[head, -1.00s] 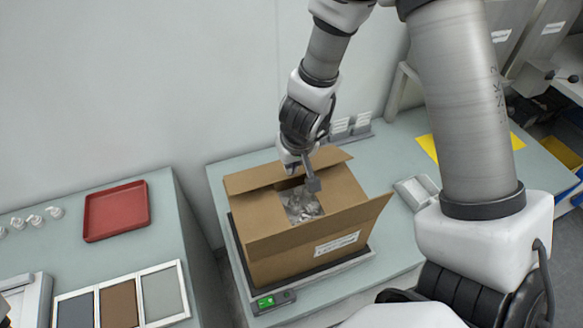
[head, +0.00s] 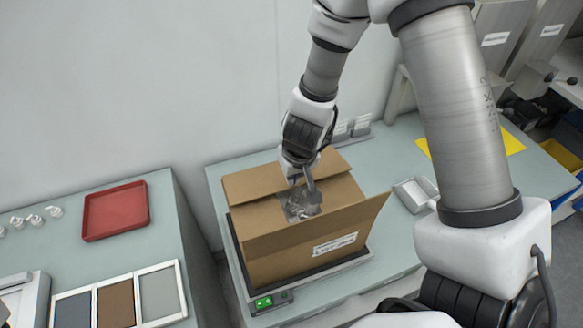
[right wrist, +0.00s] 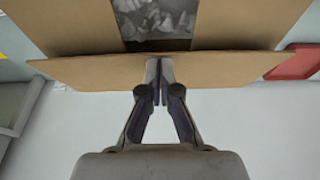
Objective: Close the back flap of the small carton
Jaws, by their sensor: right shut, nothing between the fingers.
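The small brown carton (head: 290,250) stands on a scale, with its label facing the front. Two side flaps lie folded in, the left one (head: 252,183) and the right one (head: 342,193), with a gap between them showing grey crumpled contents (head: 300,206). The front flap (head: 372,212) tilts outward. The back flap (head: 335,162) is partly hidden behind my right gripper (head: 309,186), which is shut and empty over the gap. In the right wrist view the shut fingertips (right wrist: 159,82) overlap the edge of a flap (right wrist: 90,71); contact is unclear. My left gripper is out of view.
The scale (head: 268,301) has a lit green display. A red tray (head: 115,211) and framed panels (head: 116,301) lie on the left table. A wall stands behind.

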